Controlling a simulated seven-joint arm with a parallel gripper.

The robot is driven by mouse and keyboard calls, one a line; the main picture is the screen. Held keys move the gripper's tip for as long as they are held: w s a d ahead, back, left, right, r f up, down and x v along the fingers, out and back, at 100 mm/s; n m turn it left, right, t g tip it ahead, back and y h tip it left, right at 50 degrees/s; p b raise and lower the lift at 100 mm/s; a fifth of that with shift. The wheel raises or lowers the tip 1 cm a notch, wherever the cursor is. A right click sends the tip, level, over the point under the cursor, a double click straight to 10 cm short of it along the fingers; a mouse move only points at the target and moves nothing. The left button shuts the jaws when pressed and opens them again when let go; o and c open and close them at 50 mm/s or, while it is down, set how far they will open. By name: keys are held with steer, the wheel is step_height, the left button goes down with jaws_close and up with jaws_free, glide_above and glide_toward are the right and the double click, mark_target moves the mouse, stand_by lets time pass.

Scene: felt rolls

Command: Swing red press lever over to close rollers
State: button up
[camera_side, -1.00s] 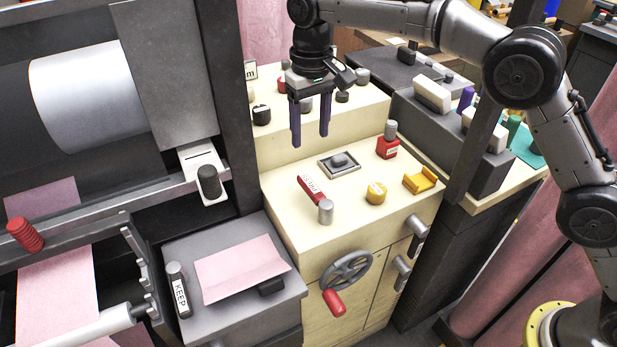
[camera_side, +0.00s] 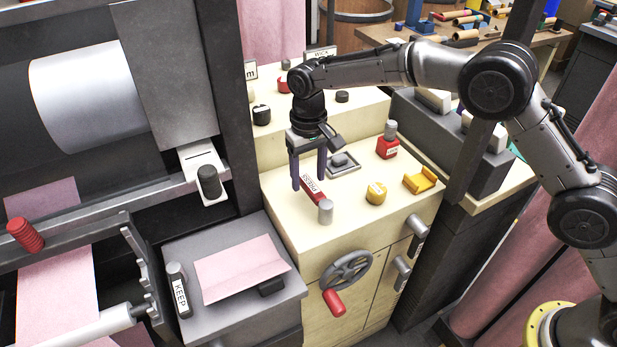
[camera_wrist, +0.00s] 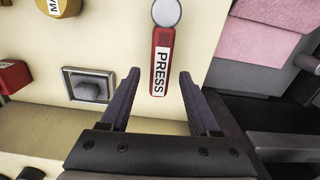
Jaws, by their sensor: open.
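The red press lever (camera_side: 313,190), labelled PRESS, lies along the cream cabinet top (camera_side: 291,217), with a grey cylindrical knob (camera_side: 325,211) at its near end. In the wrist view the lever (camera_wrist: 159,78) and its round grey knob (camera_wrist: 166,13) show beyond the fingertips. My gripper (camera_side: 308,184) is open, pointing down, with its two dark purple fingers either side of the lever's far part in the side view. In the wrist view my gripper (camera_wrist: 158,85) has the lever's far end between its fingertips, with space on both sides. I cannot tell its exact height above the lever.
A grey square switch (camera_side: 343,163) sits just right of my gripper. A yellow knob (camera_side: 376,193), a yellow bracket (camera_side: 419,180) and a red block with a grey knob (camera_side: 387,146) stand further right. A handwheel (camera_side: 346,270) is on the cabinet front. Pink felt (camera_side: 241,268) lies at left.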

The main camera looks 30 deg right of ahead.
steer(key=shift+f, duration=0.6)
jaws_close()
steer(key=shift+r, duration=0.1)
stand_by(1.0)
